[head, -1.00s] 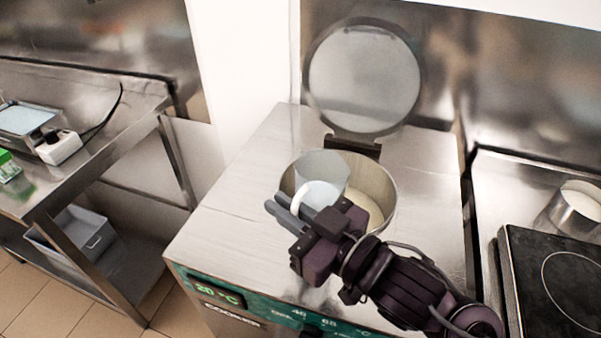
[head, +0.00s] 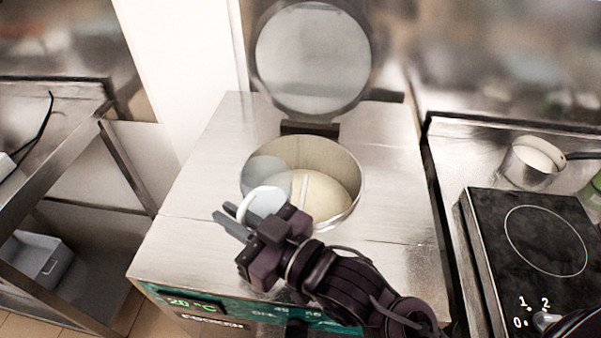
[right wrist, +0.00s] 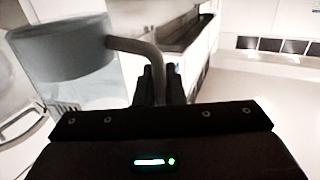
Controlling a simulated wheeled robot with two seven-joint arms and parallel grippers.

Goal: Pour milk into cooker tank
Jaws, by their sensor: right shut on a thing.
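The cooker tank (head: 347,180) is a round metal well in the cooker top, with its round lid (head: 312,62) raised behind it. Pale creamy liquid (head: 325,195) lies inside it. My right gripper (head: 227,216) is at the tank's front left and is shut on the handle of a translucent jug (head: 266,172). The jug is over the tank's left side and looks tilted. A narrow whitish strip (head: 304,187) shows beside it, perhaps falling milk. In the right wrist view the jug (right wrist: 62,50) is left of the fingers, with its handle (right wrist: 140,48) between them. My left gripper is out of view.
A black hot plate (head: 500,245) and a small pot (head: 533,160) with white contents stand at the right. A steel table (head: 60,150) with a grey bin (head: 35,262) on its lower shelf is at the left. The cooker's front panel (head: 195,302) reads 20 °C.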

